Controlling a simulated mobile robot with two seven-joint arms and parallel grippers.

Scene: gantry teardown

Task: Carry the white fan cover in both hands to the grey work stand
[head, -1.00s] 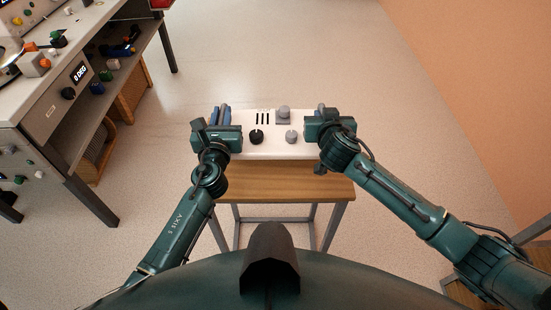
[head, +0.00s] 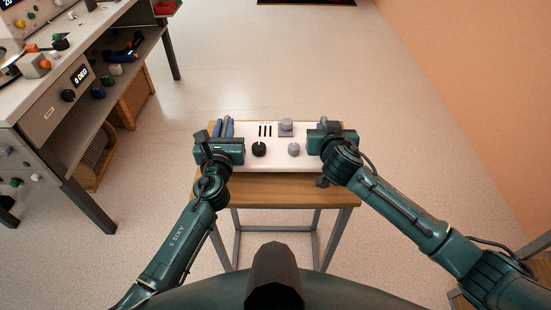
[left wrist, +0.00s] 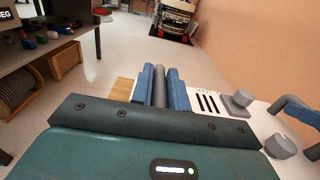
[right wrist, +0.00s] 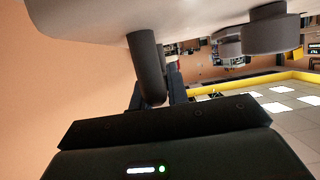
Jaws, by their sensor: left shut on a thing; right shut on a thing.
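The white fan cover (head: 275,157) is a flat white panel with dark slots, a black knob and grey knobs. It lies level over a wooden-topped stand with grey legs (head: 285,190); whether it touches the top I cannot tell. My left gripper (head: 224,128) is shut on a grey bar handle at the cover's left end, which shows between blue fingers in the left wrist view (left wrist: 160,86). My right gripper (head: 325,124) is shut on the right end; its handle (right wrist: 147,65) shows in the right wrist view. My right fingers are mostly hidden.
A grey workbench (head: 60,110) with a display, coloured knobs and a lower shelf stands at the left. A wooden crate (head: 135,98) is under it. An orange wall (head: 480,90) runs along the right. The floor (head: 280,60) beyond the stand is clear up to a dark patch at the top.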

